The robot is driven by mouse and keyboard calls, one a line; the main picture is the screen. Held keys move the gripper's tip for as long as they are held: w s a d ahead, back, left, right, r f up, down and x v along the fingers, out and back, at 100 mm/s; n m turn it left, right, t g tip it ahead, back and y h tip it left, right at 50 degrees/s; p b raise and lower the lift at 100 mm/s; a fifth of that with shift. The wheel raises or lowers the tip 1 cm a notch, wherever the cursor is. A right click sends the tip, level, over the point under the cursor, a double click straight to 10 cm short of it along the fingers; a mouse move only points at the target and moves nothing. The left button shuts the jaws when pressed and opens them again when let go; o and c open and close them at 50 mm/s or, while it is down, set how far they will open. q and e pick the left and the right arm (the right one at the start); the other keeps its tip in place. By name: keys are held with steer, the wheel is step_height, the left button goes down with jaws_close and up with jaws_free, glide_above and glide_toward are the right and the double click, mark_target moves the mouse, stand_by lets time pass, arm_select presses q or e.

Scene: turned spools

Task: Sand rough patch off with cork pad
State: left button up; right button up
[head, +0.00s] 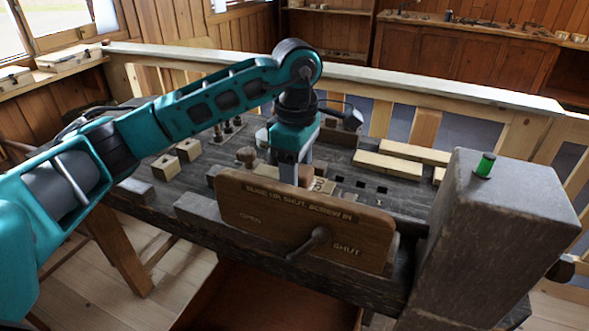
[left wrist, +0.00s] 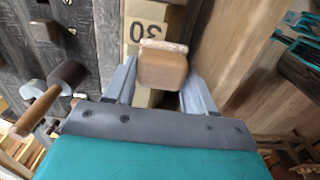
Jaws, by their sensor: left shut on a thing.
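My left gripper (head: 290,172) reaches down just behind the upright wooden board on the bench. In the left wrist view its two fingers (left wrist: 160,75) stand either side of a small brown block (left wrist: 162,70) with a pale, rough-looking layer along its far edge; this looks like the cork pad, and the gripper is shut on it. I cannot make out a rough patch. My right gripper is not in view.
The lettered board (head: 300,215) with a dark handle (head: 310,242) rises at the bench front. A tall grey post (head: 500,220) bearing a green cylinder (head: 485,164) stands at right. Pale bars (head: 400,160) and several small blocks lie on the bench. A mallet-like tool (left wrist: 48,97) lies left in the wrist view.

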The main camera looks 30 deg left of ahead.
arm_select(q)
steer(key=shift+d, duration=0.45)
steer(key=r, duration=0.1)
steer(key=r+p, duration=0.1)
steer(key=shift+w+d+r, duration=0.1)
steer(key=shift+d+r, duration=0.1)
steer(key=shift+r, duration=0.15)
steer(key=shift+a+r+p, duration=0.25)
steer(key=shift+r+p, duration=0.3)
steer(key=shift+r, duration=0.05)
step_height(320, 180, up, 2)
steer(key=shift+d+r+p, duration=0.1)
steer(key=shift+p, duration=0.3)
steer(key=shift+r, duration=1.05)
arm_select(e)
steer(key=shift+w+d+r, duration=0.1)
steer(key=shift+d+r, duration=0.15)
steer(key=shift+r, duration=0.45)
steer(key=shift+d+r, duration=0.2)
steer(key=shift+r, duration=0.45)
